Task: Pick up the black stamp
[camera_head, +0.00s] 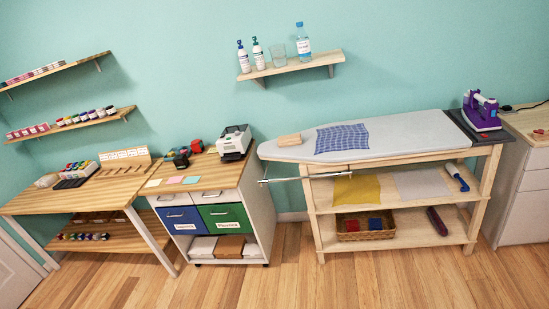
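Small stamp-like items stand on the wooden top of the white cabinet (260,215), left of centre. A black one (181,161) stands toward the front, and a red and black one (196,147) is behind it to the right. Another dark item sits close to the left of the black one; it is too small to make out. My gripper does not show in this view.
A label printer (234,142) stands right of the stamps, with coloured paper notes (175,180) in front. A wooden desk (100,195) adjoins at left. An ironing table (400,138) with a purple iron (482,110) stands at right. The wooden floor (230,287) in front is clear.

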